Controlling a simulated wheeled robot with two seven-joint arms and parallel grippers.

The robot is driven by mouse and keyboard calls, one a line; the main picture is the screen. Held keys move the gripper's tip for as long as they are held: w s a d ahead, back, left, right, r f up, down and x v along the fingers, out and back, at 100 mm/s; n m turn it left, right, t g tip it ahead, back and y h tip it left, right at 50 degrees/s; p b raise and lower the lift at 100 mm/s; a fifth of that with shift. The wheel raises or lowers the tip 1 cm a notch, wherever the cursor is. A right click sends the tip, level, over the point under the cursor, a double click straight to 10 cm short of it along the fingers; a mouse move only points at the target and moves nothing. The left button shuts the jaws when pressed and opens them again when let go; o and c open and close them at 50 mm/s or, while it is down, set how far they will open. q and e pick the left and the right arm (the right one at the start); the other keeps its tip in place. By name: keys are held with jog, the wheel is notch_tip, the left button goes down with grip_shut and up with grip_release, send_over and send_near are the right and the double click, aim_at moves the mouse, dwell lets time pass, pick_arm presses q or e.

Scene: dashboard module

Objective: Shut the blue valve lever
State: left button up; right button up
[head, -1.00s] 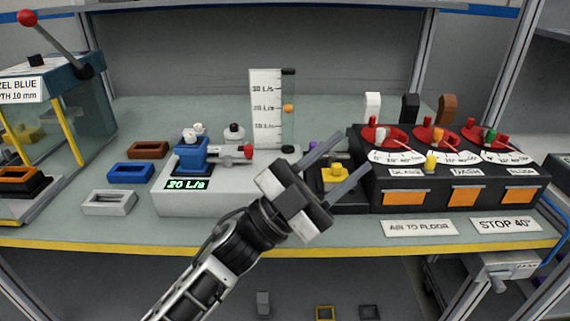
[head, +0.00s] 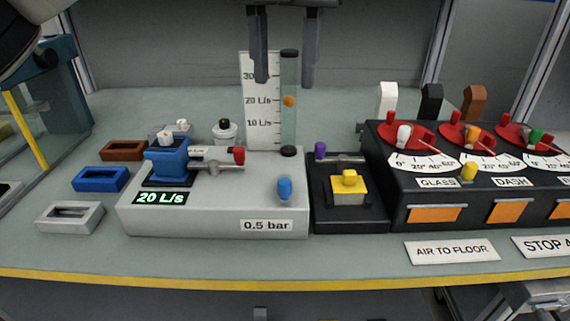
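The blue valve lever (head: 285,189) is at the right front of the light grey box (head: 220,222), just above the "0.5 bar" label (head: 266,226). Its blue grip points roughly toward me, so most of its stem is hidden. My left gripper (head: 284,84) hangs fingers down at the top of the view, behind and above the lever. Its two fingers are wide apart with nothing held between them. They overlap the scale board and the float tube in the picture, and I cannot tell how close they are to these. My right gripper is not in view.
A red lever (head: 239,156) and a blue block (head: 166,160) sit on the same box, with a "20 L/s" display. The clear float tube (head: 289,125) stands behind. A black unit with a purple knob (head: 320,150) and yellow button (head: 349,181) adjoins on the right.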

aim_at(285, 180)
pick_arm(q)
jog(key=f, duration=1)
jog(key=f+b, duration=0.1)
jog(key=f, duration=0.4)
jog(key=shift+s+f, duration=0.2)
jog(key=shift+s, duration=0.05)
grip_shut()
